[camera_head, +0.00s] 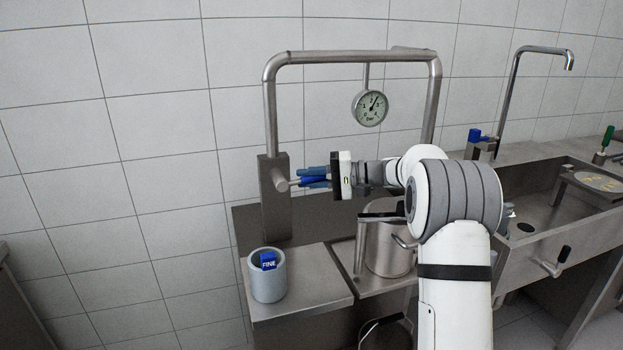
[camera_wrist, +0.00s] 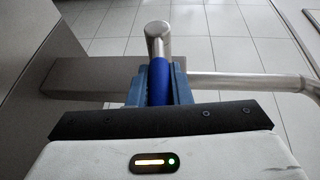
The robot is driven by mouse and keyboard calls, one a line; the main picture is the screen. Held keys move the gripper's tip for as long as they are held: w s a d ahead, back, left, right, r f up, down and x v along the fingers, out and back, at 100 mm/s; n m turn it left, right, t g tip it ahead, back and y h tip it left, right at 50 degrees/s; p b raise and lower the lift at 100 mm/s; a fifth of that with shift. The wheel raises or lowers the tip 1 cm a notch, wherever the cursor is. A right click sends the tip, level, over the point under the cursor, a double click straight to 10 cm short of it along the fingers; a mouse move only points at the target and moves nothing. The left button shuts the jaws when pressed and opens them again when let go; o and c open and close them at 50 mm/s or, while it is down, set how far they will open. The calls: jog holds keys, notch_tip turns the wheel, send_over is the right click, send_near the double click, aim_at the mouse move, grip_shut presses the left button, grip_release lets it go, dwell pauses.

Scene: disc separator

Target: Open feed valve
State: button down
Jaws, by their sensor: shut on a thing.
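The feed valve is a steel block (camera_head: 275,215) at the lower left end of a steel pipe frame, with a short round steel stub (camera_head: 281,184) and a blue handle. My gripper (camera_head: 312,178) reaches in from the right, level with the stub, and its blue fingers are shut on the blue handle (camera_wrist: 159,82). In the wrist view the handle lies between my fingers (camera_wrist: 158,85), and the stub's steel end (camera_wrist: 158,38) shows just beyond them. The fingers hide part of the handle.
A pressure gauge (camera_head: 370,108) hangs from the pipe frame (camera_head: 340,56) above my arm. A steel pot (camera_head: 388,250) sits below my wrist. A sink (camera_head: 550,215) with a tap is at right.

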jog(key=shift+a+r, duration=0.1)
jog(key=c, duration=1.5)
grip_release()
jog(key=shift+w+a, duration=0.1)
jog(key=shift+w, duration=0.05)
jog(key=shift+c, duration=0.2)
jog(key=shift+o, duration=1.1)
jog(key=s+d, duration=0.1)
jog(key=d, duration=0.7)
jog(key=shift+s+r, duration=0.15)
jog(key=shift+r, duration=0.15)
jog(key=shift+c, duration=0.2)
